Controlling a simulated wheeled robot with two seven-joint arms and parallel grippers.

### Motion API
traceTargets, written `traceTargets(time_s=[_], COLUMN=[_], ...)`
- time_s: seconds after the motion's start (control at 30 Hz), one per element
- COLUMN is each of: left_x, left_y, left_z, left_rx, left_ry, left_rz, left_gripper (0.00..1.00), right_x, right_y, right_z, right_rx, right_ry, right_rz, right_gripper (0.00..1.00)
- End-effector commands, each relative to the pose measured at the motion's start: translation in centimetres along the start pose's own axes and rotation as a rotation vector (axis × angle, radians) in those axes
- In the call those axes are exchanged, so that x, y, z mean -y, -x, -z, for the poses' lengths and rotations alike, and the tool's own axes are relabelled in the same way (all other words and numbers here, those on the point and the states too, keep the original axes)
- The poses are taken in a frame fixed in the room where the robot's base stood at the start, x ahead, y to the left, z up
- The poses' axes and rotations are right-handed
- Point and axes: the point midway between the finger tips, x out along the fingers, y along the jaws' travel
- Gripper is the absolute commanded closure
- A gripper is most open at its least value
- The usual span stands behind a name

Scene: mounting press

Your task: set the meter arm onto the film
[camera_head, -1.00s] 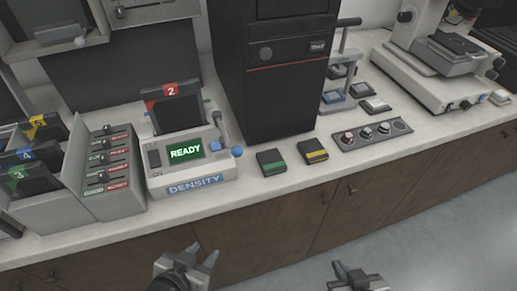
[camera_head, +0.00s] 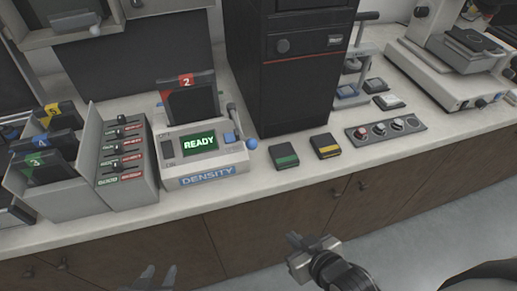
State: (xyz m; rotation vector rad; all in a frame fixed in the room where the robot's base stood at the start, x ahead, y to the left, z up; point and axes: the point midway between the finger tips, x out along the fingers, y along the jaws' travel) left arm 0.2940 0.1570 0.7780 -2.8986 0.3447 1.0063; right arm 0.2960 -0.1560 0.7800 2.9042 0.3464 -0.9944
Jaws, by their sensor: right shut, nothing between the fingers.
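The density meter (camera_head: 222,160) is a pale box on the counter with a lit green READY screen (camera_head: 199,144). A dark film holder with a red "2" tag (camera_head: 187,82) stands upright at its back. The meter arm (camera_head: 236,121) is a grey lever on the meter's right side, tilted up, with a blue ball knob (camera_head: 251,144) near its lower end. My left gripper (camera_head: 158,275) is at the bottom edge, blurred and partly cut off, its fingers apart and empty. My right gripper (camera_head: 295,247) is shut and empty, in front of the counter. Neither touches the meter.
A slider box (camera_head: 126,187) and a rack with several tagged films (camera_head: 70,190) stand left of the meter. A green-striped block (camera_head: 286,154) and a yellow-striped block (camera_head: 325,146) lie to the right, before a black tower (camera_head: 290,95). A knob panel (camera_head: 386,130) is further right.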

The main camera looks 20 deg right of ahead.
Motion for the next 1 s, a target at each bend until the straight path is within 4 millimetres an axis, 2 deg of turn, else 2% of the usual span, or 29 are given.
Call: traceTargets(time_s=[0.03, 0.13, 0.27, 0.37, 0.47, 0.6, 0.7, 0.83, 1.0], left_x=[0.0, 0.0, 0.0, -0.1, -0.4, -0.8, -0.9, -0.9, -0.9], left_y=[0.0, -0.1, -0.7, -1.5, -2.1, -2.7, -2.9, -2.8, -2.5], left_z=[0.1, 0.0, -0.7, -1.5, -1.8, -1.9, -2.0, -2.3, -2.3], left_rx=[-0.002, -0.003, -0.004, -0.003, -0.013, -0.025, -0.030, -0.025, -0.023], left_ry=[0.000, 0.000, 0.001, 0.002, 0.004, 0.006, 0.006, 0.003, 0.000], left_rz=[0.000, 0.000, -0.001, -0.004, -0.011, -0.024, -0.028, -0.032, -0.034], left_gripper=[0.64, 0.36, 0.00, 0.00, 0.00, 0.00, 0.00, 0.00, 0.00], right_x=[0.0, -0.2, -2.5, -5.2, -7.3, -8.8, -9.2, -9.4, -9.4], right_y=[0.0, 0.0, -0.6, -0.8, 0.1, 2.8, 5.0, 7.0, 7.9], right_z=[-0.2, -0.7, 0.8, 3.6, 7.1, 11.1, 12.9, 14.2, 14.7], right_rx=[0.005, 0.005, -0.118, -0.309, -0.543, -0.861, -1.048, -1.206, -1.268], right_ry=[-0.001, 0.018, 0.209, 0.493, 0.821, 1.216, 1.411, 1.551, 1.597], right_rz=[0.000, 0.001, 0.004, 0.007, 0.008, 0.004, 0.000, -0.006, -0.011], right_gripper=[1.00, 1.00, 1.00, 1.00, 1.00, 1.00, 1.00, 1.00, 1.00])
